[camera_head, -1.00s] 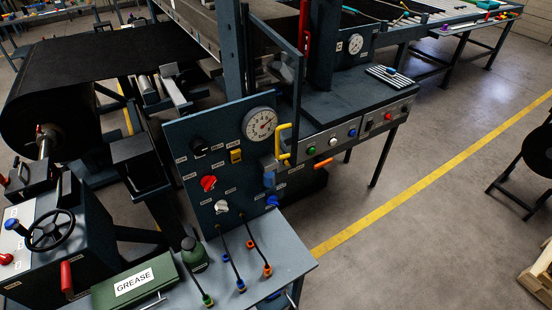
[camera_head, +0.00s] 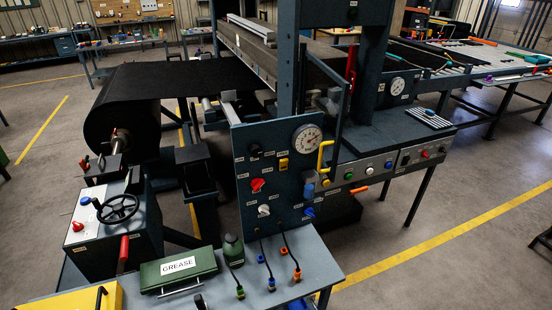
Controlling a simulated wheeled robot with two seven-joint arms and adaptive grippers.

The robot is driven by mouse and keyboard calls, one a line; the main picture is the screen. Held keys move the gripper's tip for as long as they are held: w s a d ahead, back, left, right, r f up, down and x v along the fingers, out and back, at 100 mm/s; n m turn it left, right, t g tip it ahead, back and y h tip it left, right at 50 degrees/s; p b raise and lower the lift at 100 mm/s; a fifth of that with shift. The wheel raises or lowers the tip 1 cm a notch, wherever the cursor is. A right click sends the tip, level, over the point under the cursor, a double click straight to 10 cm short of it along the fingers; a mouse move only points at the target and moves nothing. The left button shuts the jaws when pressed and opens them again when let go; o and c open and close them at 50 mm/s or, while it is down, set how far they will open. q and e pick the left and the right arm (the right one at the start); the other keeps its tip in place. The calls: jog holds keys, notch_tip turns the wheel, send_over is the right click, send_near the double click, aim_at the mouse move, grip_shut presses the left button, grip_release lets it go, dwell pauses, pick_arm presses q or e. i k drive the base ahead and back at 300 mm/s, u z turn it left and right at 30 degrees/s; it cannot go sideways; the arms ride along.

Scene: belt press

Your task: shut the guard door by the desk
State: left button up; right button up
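The guard door (camera_head: 343,112) is a dark narrow frame on the near side of the press, by the sloping control desk (camera_head: 415,160). It appears to stand swung out from the press post (camera_head: 287,62), at an angle to the press side. A yellow handle (camera_head: 321,158) shows at its lower free edge, in front of the gauge panel. The gap behind the door is partly hidden by the frame and post. Neither of my grippers is in view.
A grey table (camera_head: 318,268) with a green grease box (camera_head: 178,270), a bottle and several coloured-tipped cables stands in front of the panel (camera_head: 243,195). A handwheel unit (camera_head: 117,208) is at left. Open floor (camera_head: 440,275) with a yellow line lies at right.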

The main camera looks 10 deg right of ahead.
aim_at(331, 174)
jog(key=u, duration=0.6)
jog(key=i, duration=0.9)
jog(key=z, duration=0.8)
